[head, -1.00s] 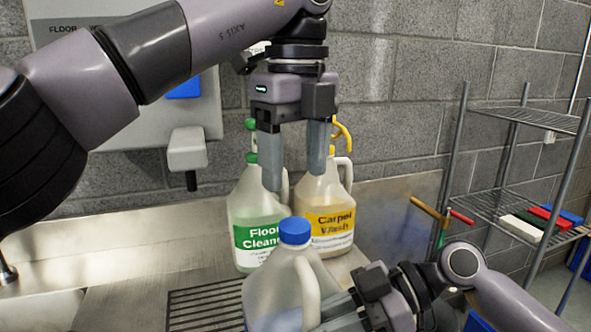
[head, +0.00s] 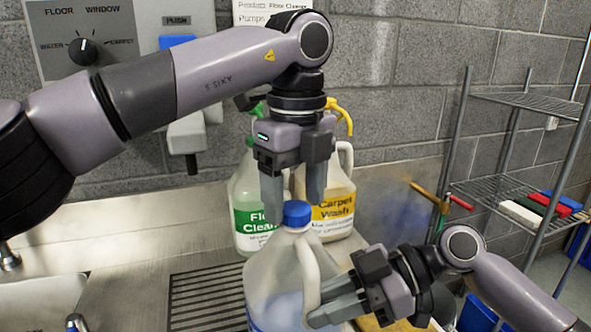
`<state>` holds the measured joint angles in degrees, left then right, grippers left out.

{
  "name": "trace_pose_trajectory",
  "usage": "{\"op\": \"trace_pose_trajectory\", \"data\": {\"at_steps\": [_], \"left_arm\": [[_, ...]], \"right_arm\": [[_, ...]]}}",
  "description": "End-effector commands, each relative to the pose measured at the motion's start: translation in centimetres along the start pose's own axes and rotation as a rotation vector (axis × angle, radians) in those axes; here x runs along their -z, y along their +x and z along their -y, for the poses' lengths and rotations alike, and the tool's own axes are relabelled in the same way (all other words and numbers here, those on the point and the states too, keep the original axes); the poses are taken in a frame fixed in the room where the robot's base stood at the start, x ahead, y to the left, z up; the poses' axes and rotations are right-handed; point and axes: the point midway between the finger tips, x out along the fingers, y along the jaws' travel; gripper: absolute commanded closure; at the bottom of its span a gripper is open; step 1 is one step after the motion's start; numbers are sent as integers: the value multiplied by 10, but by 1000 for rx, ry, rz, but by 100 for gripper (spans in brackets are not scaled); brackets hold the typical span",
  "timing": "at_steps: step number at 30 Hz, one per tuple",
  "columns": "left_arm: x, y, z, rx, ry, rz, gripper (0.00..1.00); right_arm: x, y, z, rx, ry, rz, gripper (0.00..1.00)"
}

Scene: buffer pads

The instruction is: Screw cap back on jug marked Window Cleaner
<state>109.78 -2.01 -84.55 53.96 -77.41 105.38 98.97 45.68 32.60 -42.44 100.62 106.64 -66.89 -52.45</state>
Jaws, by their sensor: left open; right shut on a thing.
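A translucent jug (head: 272,275) with a blue cap (head: 297,213) seated on its neck stands at the front of the counter. Its label is mostly below the picture edge, so I cannot read it. My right gripper (head: 318,308) is shut on the jug's handle from the right. My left gripper (head: 294,192) is open and points down, its two fingers just above and behind or around the blue cap; I cannot tell whether they touch it.
A Floor Cleaner jug (head: 250,225) and a Carpet Wash jug (head: 335,212) stand close behind. A dispenser panel (head: 85,45) is on the wall. A drain grate (head: 200,297) lies left of the jug. A wire shelf (head: 520,195) stands at right.

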Motion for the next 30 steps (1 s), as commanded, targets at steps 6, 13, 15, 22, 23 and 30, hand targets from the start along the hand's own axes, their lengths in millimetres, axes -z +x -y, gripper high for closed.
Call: {"op": "trace_pose_trajectory", "data": {"at_steps": [6,13,15,22,23,30], "left_arm": [[0,8,0,1,-1,-1,33],[0,8,0,1,-1,-1,40],[0,8,0,1,-1,-1,62],[0,8,0,0,1,-1,91],[0,8,0,0,6,0,91],[0,8,0,0,258,-1,91]], "right_arm": [[0,0,0,1,0,-1,100],[0,0,0,1,0,-1,100],[0,0,0,1,0,-1,100],[0,0,0,1,0,-1,100],[0,0,0,1,0,-1,100],[0,0,0,1,0,-1,100]]}}
